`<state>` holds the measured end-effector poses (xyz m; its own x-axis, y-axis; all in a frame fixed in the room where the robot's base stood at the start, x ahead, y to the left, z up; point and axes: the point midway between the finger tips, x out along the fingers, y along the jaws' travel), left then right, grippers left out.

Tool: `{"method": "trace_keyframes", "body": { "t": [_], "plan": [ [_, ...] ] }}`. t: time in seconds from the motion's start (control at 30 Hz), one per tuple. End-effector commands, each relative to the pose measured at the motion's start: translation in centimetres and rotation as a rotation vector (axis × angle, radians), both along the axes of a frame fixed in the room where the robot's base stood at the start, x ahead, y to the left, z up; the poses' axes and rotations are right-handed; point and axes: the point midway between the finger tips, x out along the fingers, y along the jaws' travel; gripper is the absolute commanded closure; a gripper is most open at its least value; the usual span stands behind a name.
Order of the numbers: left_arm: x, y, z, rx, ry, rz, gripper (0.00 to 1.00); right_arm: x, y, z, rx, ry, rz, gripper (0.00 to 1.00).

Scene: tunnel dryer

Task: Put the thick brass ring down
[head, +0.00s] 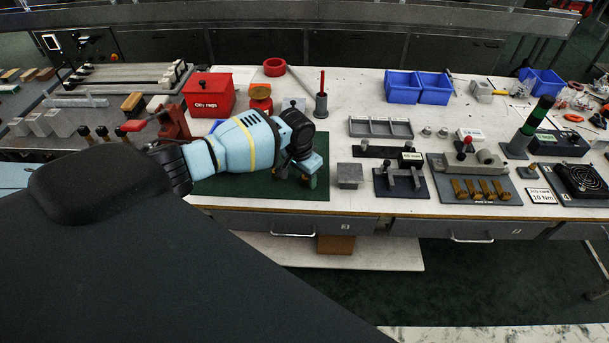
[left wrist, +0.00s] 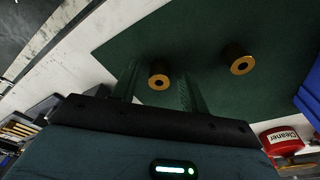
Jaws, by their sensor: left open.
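Two brass rings stand on the dark green mat (head: 255,200) in the left wrist view. One brass ring (left wrist: 159,82) is between the fingers of my left gripper (left wrist: 158,88). The other brass ring (left wrist: 242,65) stands apart, to the right of the fingers. I cannot tell for sure which is the thick one. My left gripper is open, with a finger on each side of the first ring and low over the mat. In the head view, my left gripper (head: 295,177) points down at the mat and mostly hides the rings. My right gripper is not in view.
A grey block (head: 350,175) and a dark fixture (head: 402,180) are right of the mat. Blue bins (head: 403,87) stand farther back. The red cleaner container (left wrist: 280,138) shows at the wrist view's right.

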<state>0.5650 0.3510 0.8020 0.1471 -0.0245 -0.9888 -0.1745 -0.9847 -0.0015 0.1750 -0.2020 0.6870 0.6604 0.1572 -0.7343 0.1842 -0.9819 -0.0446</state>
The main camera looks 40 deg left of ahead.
Motion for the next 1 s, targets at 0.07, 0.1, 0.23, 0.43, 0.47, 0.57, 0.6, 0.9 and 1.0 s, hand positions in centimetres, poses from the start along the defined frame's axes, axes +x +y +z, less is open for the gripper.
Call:
{"method": "trace_keyframes", "body": {
  "t": [0.07, 0.1, 0.23, 0.43, 0.47, 0.57, 0.6, 0.9, 1.0],
  "plan": [
    [0.0, 0.0, 0.6, 0.000, -0.003, 0.000, 0.55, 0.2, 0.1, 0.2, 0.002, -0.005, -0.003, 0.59],
    [0.0, 0.1, 1.0, 0.000, -0.004, 0.000, 0.55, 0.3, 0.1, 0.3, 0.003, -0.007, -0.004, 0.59],
    [-0.2, 0.1, 3.0, 0.000, -0.008, 0.000, 0.55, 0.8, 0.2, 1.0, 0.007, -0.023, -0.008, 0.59],
    [-0.8, 0.2, 7.2, 0.001, -0.009, -0.001, 0.55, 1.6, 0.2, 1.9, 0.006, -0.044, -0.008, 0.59],
    [-0.9, 0.2, 7.8, 0.001, -0.009, -0.001, 0.55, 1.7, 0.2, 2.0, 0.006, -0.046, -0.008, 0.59],
    [-1.2, 0.3, 9.4, 0.001, -0.007, 0.000, 0.55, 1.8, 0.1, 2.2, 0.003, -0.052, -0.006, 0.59],
    [-1.3, 0.3, 10.0, 0.001, -0.007, 0.000, 0.55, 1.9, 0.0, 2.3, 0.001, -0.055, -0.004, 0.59],
    [-1.7, 0.3, 12.1, 0.001, -0.001, 0.000, 0.55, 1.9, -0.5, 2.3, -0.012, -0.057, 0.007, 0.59],
    [-1.8, 0.3, 12.1, 0.000, -0.001, 0.000, 0.55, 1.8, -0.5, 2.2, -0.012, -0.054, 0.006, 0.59]
  ]
}}
